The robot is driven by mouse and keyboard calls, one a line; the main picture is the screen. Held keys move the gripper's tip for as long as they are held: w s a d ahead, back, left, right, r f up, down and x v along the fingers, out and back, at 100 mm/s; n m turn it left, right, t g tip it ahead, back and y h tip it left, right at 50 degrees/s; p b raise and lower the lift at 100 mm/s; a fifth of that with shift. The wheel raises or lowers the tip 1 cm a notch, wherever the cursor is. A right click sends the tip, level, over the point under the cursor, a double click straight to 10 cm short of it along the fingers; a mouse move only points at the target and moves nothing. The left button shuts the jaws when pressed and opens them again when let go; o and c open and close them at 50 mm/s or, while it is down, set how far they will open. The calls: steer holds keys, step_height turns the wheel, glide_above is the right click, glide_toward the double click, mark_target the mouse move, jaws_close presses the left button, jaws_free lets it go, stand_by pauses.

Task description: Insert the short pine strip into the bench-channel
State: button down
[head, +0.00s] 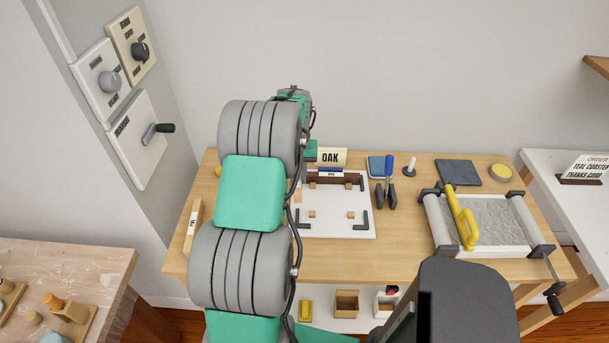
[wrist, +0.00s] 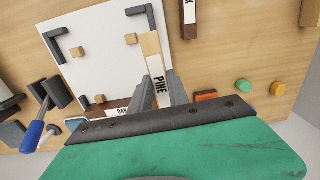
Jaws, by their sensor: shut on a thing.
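In the wrist view the pine strip (wrist: 152,52), pale wood with a white PINE label, is held between the two dark fingers of my gripper (wrist: 160,92). Its far end points away from the gripper, over or beside the edge of a white board (wrist: 95,60) and close to a black corner bracket (wrist: 138,10). I cannot tell whether the strip touches the board. In the head view my arm hides the gripper and the strip; the white board (head: 335,228) shows to the right of the arm. I cannot clearly make out which part is the bench-channel.
Black brackets (head: 360,220) and small wooden blocks (head: 312,214) sit on the board. A dark brown strip (head: 350,178) lies at its back, before an OAK block (head: 332,157).

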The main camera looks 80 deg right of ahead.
steer(key=shift+s+d+f, duration=0.1)
steer(key=shift+s+d, duration=0.05)
steer(key=shift+s, duration=0.35)
steer(key=shift+s+d+f, duration=0.1)
steer(key=shift+s+d, duration=0.05)
steer(key=shift+s, duration=0.35)
steer(key=shift+a, duration=0.1)
steer(key=shift+f+b, duration=1.45)
steer(key=shift+f, duration=0.7)
steer(key=shift+a+f+b, duration=0.1)
steer(key=shift+f+b, duration=0.8)
steer(key=shift+f, duration=0.3)
steer(key=c, duration=1.2)
jaws_free()
steer(key=shift+o, duration=0.2)
